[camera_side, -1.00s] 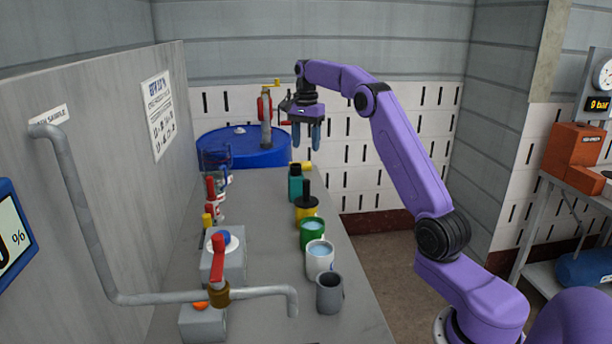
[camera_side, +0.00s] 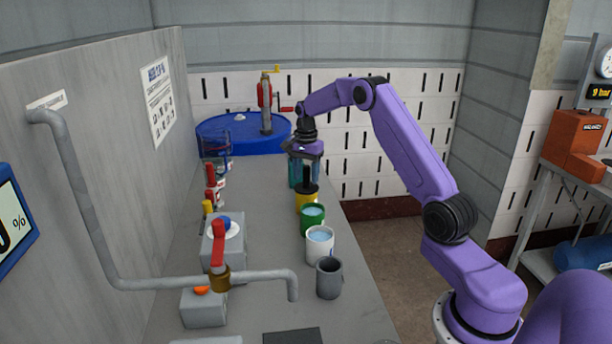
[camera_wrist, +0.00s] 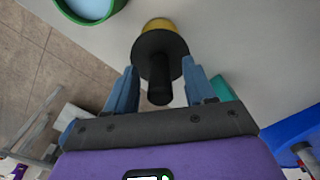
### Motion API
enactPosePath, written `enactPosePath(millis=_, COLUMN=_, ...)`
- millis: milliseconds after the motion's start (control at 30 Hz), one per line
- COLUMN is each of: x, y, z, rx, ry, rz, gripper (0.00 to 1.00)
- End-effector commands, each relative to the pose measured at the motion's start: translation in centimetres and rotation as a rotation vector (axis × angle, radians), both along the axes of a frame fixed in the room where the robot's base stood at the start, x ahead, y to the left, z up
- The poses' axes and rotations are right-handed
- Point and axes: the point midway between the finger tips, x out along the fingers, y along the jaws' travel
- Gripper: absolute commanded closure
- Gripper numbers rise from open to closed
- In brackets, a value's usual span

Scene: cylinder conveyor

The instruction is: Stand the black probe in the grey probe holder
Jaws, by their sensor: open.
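The black probe (camera_side: 307,188) stands upright in a yellow cup (camera_side: 307,201) on the grey bench. In the wrist view the probe (camera_wrist: 159,68) shows its round flange and a narrower handle pointing toward my camera. My gripper (camera_side: 305,178) points down over it, open. In the wrist view its blue fingers (camera_wrist: 160,78) are on either side of the handle, with gaps and nothing gripped. The probe's lower end is hidden in the yellow cup. The grey probe holder (camera_side: 329,279), an open-topped cup, stands at the near end of the row and looks empty.
A green cup (camera_side: 312,219) and a white cup (camera_side: 320,245), both with blue liquid, stand between the yellow cup and the holder. A teal bottle (camera_side: 295,173) is just behind my gripper. A pipe with a red-handled valve (camera_side: 219,250) crosses the left side.

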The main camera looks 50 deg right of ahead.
Motion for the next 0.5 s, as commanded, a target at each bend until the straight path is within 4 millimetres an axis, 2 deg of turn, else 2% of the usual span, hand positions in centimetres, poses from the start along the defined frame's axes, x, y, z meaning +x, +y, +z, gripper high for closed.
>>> enactPosePath(millis=133, x=-0.04, y=-0.02, z=-0.7, rx=0.0, ry=0.0, rz=-0.001, gripper=0.46)
enactPosePath(millis=400, x=-0.02, y=0.0, z=-0.77, rx=0.0, ry=0.0, rz=0.0, gripper=0.46)
enactPosePath(millis=433, x=-0.02, y=0.0, z=-0.77, rx=0.0, ry=0.0, rz=0.0, gripper=0.52)
enactPosePath(millis=500, x=-0.02, y=0.0, z=-0.76, rx=0.0, ry=0.0, rz=0.0, gripper=0.75)
